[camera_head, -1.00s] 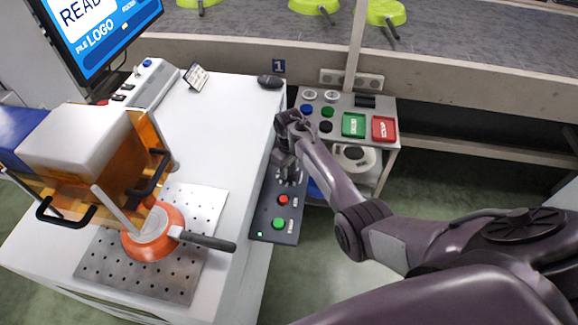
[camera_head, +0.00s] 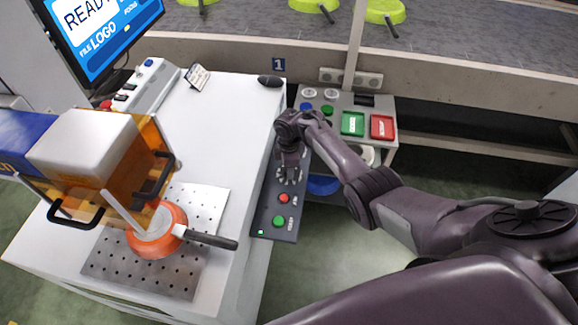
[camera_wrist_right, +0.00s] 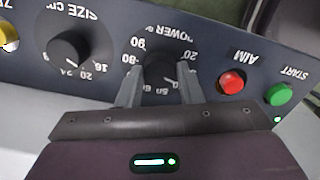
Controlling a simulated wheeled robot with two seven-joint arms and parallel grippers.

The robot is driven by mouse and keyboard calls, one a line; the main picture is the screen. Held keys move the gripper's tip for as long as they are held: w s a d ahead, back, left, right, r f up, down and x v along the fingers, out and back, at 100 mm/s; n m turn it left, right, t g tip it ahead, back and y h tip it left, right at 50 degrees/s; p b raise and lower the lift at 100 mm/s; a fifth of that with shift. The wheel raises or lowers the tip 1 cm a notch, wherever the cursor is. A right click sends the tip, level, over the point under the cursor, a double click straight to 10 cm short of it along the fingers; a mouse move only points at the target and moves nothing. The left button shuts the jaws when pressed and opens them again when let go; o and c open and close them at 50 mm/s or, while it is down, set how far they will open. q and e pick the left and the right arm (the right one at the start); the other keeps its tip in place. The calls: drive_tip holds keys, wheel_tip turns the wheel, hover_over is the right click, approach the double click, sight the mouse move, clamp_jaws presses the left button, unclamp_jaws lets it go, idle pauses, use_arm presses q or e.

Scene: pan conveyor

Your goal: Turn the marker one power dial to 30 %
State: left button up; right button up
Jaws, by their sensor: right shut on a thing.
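The power dial (camera_wrist_right: 161,70) is a dark round knob on the marker's dark control panel (camera_head: 268,205), ringed by a printed percent scale. In the wrist view, my right gripper (camera_wrist_right: 161,88) is shut on the power dial, one finger on each side. A small pale mark shows on the knob's lower right, but the gripper covers part of the scale and I cannot read the exact setting. In the head view, my right gripper (camera_head: 290,168) points down at the panel and partly hides the dial. My left gripper is not in view.
The size dial (camera_wrist_right: 70,50) lies left of the power dial in the wrist view. The red aim button (camera_wrist_right: 231,82) and green start button (camera_wrist_right: 278,95) lie right. An orange pan (camera_head: 155,245) rests on the perforated plate (camera_head: 120,272). A grey button stand (camera_head: 345,102) is behind.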

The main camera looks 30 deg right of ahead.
drive_tip(key=shift+n, duration=1.1)
drive_tip(key=o, duration=1)
wheel_tip(320, 180, up, 8)
drive_tip(key=shift+f+p, duration=0.15)
drive_tip(key=shift+p, duration=1)
